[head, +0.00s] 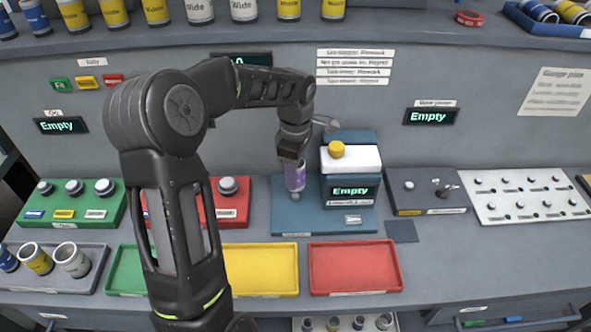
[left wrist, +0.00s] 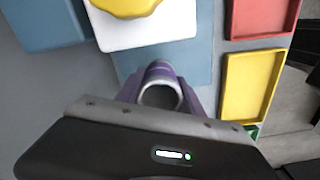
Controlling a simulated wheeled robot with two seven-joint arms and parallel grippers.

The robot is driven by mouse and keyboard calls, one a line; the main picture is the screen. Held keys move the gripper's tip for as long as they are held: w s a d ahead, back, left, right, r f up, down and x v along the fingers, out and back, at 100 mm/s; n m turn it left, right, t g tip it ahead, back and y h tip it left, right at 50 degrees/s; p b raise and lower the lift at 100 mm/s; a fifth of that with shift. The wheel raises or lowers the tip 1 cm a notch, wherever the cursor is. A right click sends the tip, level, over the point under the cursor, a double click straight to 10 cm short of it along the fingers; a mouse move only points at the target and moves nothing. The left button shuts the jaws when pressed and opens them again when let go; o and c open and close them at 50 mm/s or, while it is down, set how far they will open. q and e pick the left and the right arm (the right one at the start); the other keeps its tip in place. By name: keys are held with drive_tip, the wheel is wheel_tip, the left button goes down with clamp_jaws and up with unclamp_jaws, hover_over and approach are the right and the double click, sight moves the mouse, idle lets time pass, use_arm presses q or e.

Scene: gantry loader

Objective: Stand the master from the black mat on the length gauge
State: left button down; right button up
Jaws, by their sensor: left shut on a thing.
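The length gauge has a blue base plate (head: 292,222), a white-topped housing (head: 352,159) with a yellow button (head: 336,149), and a screen reading "Empty". The master is over the left part of the plate, beside the housing. I cannot tell whether its bottom touches. The black mat (head: 401,231) is bare. My right gripper is out of view.
Yellow (head: 262,292) and red (head: 313,290) trays lie empty in front of the gauge. A dark fixture (head: 425,203) and a white pegged plate (head: 487,214) stand to its right.

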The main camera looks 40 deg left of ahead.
sight(296, 196)
use_arm(q)
drive_tip(key=shift+f+b, duration=0.95)
drive_tip(key=shift+f, duration=0.8)
drive_tip(key=shift+f+b, duration=0.65)
drive_tip(key=shift+f, duration=0.05)
drive_tip(key=c, duration=0.7)
unclamp_jaws()
drive_tip(key=shift+o, duration=0.2)
drive_tip(key=shift+f, duration=0.1)
wheel_tip(296, 196, up, 8)
drive_tip(key=b, duration=0.1)
drive_tip(key=shift+f, duration=0.1)
